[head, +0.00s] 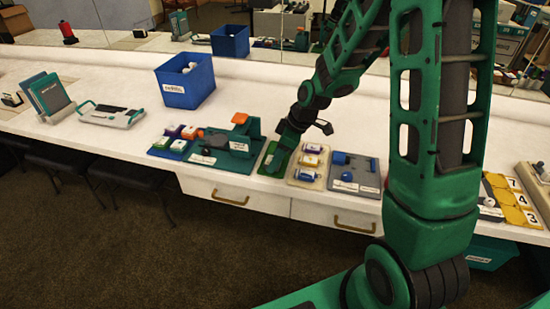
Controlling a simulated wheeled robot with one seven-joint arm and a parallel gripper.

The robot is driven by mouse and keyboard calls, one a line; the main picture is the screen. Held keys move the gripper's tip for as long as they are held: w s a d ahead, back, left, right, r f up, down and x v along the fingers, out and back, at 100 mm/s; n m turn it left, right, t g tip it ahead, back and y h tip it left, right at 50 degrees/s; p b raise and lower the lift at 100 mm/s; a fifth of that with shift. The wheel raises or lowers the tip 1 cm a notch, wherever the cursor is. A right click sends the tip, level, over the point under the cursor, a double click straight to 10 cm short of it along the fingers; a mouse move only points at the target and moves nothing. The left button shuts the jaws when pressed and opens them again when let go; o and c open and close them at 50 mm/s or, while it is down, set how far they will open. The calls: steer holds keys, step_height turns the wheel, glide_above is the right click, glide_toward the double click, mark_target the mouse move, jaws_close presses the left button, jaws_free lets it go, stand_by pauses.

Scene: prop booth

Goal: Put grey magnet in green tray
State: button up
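The small green tray (265,167) lies near the table's front edge, between a teal board and a cream tray. I cannot make out the grey magnet for certain. I cannot tell whether the gripper touches the tray.
Left of the green tray is a teal board (238,166) with a raised block and orange top. Right are a cream tray (318,183) with small coloured items and a grey board (345,186). A blue bin (186,88) stands behind. The table behind the trays is mostly clear.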

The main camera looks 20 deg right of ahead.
steer(key=shift+o, duration=0.9)
steer(key=v, duration=1)
steer(key=shift+r, duration=0.3)
steer(key=shift+d, duration=0.1)
steer(key=s+d+r+m+g+h, duration=0.1)
steer(key=s+d+m, duration=0.3)
steer(key=s, duration=0.5)
steer(key=s+d+r+m+h, duration=0.1)
steer(key=s+d+r+m, duration=0.1)
steer(key=s+d+m, duration=0.2)
steer(key=s+d+r+m+g+h, duration=0.1)
steer(key=s+d+r+m, duration=0.1)
steer(key=s+d+m, duration=0.3)
steer(key=s+m, duration=0.4)
steer(key=s, duration=0.6)
steer(key=shift+s+g, duration=0.25)
steer(key=shift+g, duration=0.05)
steer(key=shift+r, duration=0.1)
